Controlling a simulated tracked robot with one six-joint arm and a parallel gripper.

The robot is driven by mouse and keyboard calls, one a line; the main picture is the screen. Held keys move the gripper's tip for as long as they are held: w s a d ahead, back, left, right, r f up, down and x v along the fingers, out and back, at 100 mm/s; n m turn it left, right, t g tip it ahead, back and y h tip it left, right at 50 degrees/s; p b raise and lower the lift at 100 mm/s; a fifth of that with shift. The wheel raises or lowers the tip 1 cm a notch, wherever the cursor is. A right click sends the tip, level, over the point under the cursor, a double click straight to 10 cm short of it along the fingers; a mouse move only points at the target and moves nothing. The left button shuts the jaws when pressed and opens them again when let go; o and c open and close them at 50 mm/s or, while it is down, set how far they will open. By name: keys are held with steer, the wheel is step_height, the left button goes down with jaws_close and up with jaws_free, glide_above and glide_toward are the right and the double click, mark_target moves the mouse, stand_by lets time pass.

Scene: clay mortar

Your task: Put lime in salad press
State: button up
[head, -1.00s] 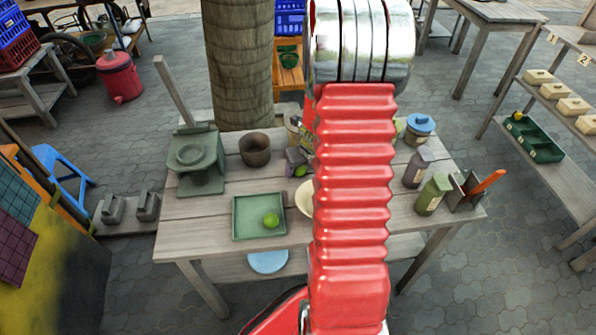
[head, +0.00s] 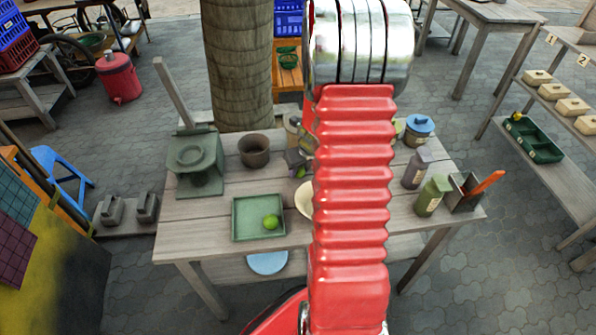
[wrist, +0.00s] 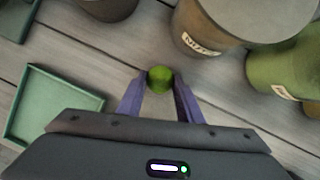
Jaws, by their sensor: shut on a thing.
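My gripper (wrist: 160,88) is shut on a small green lime (wrist: 160,78), held between its two purple fingers in the wrist view. In the head view this lime (head: 301,172) shows beside my red arm, partly hidden, over the middle of the table. The green salad press (head: 196,158), with a round bowl and a raised lever, stands at the table's left end, left of my gripper. A second lime (head: 271,222) lies in a square green tray (head: 245,212) at the front.
A brown pot (head: 254,150) stands between the press and my gripper. A pale dish (head: 304,198) is partly hidden by my arm. Bottles (head: 416,168) and a blue-lidded jar (head: 420,126) stand on the right. In the wrist view a labelled jar (wrist: 196,45) is close to the fingers.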

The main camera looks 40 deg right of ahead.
mark_target(300, 170)
steer(key=shift+r, duration=0.1)
step_height(300, 170, up, 10)
stand_by(0.6)
stand_by(0.8)
